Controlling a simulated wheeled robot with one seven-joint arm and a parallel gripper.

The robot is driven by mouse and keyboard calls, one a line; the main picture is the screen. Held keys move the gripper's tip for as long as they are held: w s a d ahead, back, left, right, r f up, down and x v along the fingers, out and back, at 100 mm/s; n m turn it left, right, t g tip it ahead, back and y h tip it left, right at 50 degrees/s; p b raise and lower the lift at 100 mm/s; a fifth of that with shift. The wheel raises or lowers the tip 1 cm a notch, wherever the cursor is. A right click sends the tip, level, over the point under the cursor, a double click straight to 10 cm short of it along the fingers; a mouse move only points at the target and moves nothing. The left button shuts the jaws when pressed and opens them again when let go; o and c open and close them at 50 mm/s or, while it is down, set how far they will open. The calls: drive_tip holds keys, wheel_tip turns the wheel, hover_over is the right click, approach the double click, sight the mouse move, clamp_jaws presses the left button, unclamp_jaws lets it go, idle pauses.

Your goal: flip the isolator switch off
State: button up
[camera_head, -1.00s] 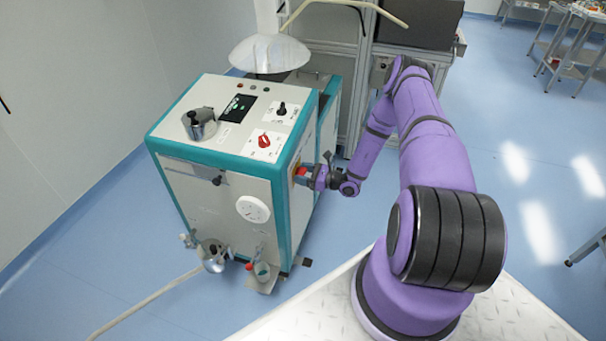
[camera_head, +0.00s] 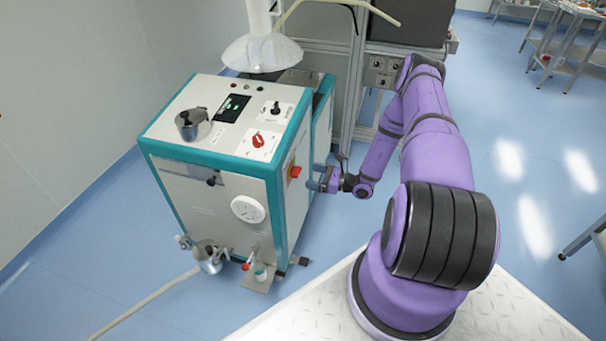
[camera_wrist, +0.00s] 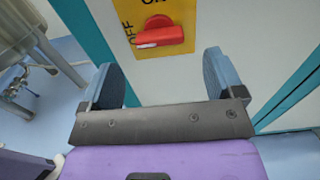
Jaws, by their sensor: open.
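The isolator switch is a red rotary handle (camera_wrist: 160,37) on a yellow plate (camera_wrist: 183,13) on the machine's side panel. In the wrist view its handle lies crosswise, with its narrower end to the left near the "OFF" lettering; "ON" is at the top edge, partly cut off. The red handle also shows in the head view (camera_head: 295,171). My gripper (camera_wrist: 165,75) is open and empty, its two blue fingers apart and below the handle in the wrist view. In the head view my gripper (camera_head: 318,178) is just right of the switch, with a gap between them.
The white and teal machine (camera_head: 215,150) has another red knob (camera_head: 258,140) and a black knob (camera_head: 276,108) on top. A metal frame (camera_head: 350,90) stands behind it.

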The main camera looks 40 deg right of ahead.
drive_tip(key=shift+v, duration=2.2)
drive_tip(key=shift+r, duration=0.15)
